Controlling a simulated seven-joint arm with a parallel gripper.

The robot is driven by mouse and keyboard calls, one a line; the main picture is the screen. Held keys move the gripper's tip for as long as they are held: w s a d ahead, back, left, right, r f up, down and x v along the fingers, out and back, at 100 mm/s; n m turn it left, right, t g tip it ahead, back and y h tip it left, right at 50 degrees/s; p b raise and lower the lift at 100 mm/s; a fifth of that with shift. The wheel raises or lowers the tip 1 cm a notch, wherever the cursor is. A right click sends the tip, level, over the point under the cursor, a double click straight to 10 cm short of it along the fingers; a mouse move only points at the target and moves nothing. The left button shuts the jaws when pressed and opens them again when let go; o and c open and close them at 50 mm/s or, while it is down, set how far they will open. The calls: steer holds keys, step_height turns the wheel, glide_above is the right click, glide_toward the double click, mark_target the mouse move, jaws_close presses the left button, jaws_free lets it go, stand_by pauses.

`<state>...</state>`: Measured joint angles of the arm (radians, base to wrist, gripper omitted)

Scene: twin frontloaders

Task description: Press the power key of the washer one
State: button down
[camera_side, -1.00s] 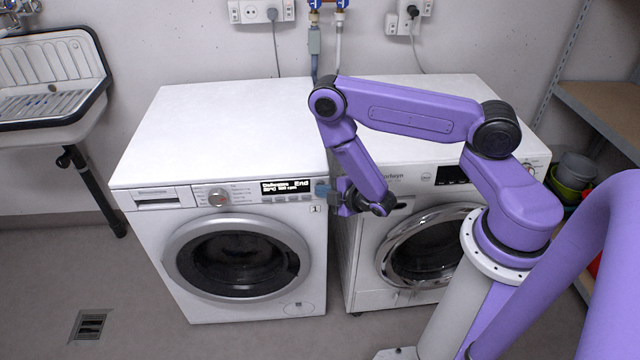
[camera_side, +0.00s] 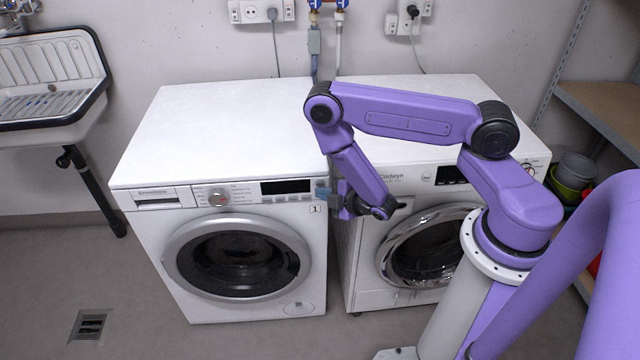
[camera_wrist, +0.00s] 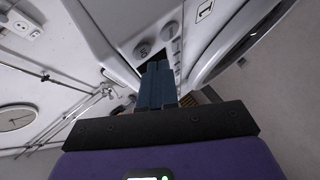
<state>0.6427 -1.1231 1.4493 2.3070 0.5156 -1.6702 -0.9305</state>
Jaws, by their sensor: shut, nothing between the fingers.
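Washer one (camera_side: 240,258), the left white machine, carries a sticker with a 1 (camera_side: 315,209). Its control panel has a silver dial (camera_side: 218,197) and a display (camera_side: 286,187), which is dark. My gripper (camera_side: 321,190) is shut and empty, with its blue fingers at the right end of this panel. In the wrist view the fingers (camera_wrist: 158,70) point at the panel. A round control (camera_wrist: 142,50) lies just beside the fingertips. I cannot tell which control is the power key, or whether the fingertips touch the panel; they hide part of it.
A second white machine (camera_side: 395,290) stands close on the right, partly behind my arm. A sink (camera_side: 50,75) hangs at the far left, and shelves (camera_side: 605,110) stand at the right. The floor in front of washer one is clear.

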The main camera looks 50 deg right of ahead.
steer(key=shift+s+a, duration=2.1)
steer(key=shift+s+a, duration=0.35)
steer(key=shift+a, duration=0.05)
steer(key=s+a, duration=0.7)
steer(key=shift+s+a, duration=0.35)
steer(key=shift+s, duration=0.05)
stand_by(4.4)
